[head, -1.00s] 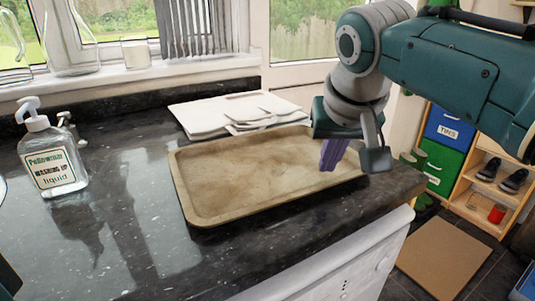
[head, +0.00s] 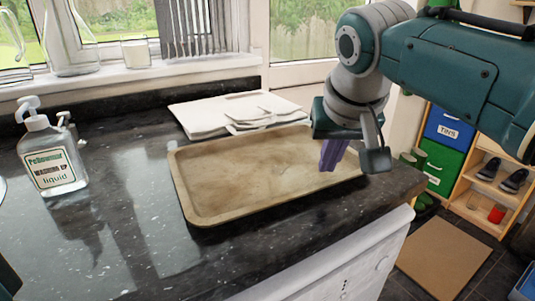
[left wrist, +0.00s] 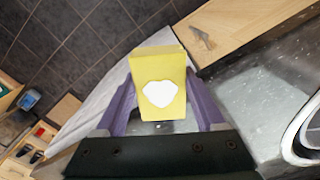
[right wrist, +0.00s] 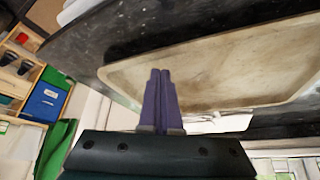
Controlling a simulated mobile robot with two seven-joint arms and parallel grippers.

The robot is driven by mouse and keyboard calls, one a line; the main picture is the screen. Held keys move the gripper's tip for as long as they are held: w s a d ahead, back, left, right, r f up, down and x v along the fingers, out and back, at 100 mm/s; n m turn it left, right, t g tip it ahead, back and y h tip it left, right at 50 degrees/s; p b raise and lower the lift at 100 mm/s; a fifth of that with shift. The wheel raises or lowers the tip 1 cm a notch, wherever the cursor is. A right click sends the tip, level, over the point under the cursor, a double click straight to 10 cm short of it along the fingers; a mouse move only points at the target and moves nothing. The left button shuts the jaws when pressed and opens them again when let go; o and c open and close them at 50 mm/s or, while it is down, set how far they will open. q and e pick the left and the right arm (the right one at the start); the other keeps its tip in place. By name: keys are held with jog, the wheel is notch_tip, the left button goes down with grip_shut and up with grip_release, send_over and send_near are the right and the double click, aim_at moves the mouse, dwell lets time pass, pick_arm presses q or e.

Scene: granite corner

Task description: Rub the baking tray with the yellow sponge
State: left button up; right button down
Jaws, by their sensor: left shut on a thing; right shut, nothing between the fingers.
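The baking tray (head: 250,180) lies flat on the dark granite worktop, beige with brown stains; it also shows in the right wrist view (right wrist: 215,75). My right gripper (head: 332,155) is shut and empty above the tray's right end; its closed purple fingers show in the right wrist view (right wrist: 160,95). The yellow sponge (left wrist: 158,75), a block with a white patch on its face, is between the purple fingers of my left gripper (left wrist: 160,100), which is shut on it. The sponge and the left gripper are out of the head view, away from the tray.
A washing-up liquid bottle (head: 50,155) stands on the worktop at the left. White boards or papers (head: 232,112) lie behind the tray. The worktop between bottle and tray is clear. A wooden board (left wrist: 235,30) shows in the left wrist view.

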pick_arm(q)
jog(key=shift+f, duration=0.3)
pick_arm(e)
jog(key=shift+f, duration=0.5)
pick_arm(q)
jog(key=shift+r, duration=0.1)
pick_arm(e)
jog(key=shift+r, duration=0.1)
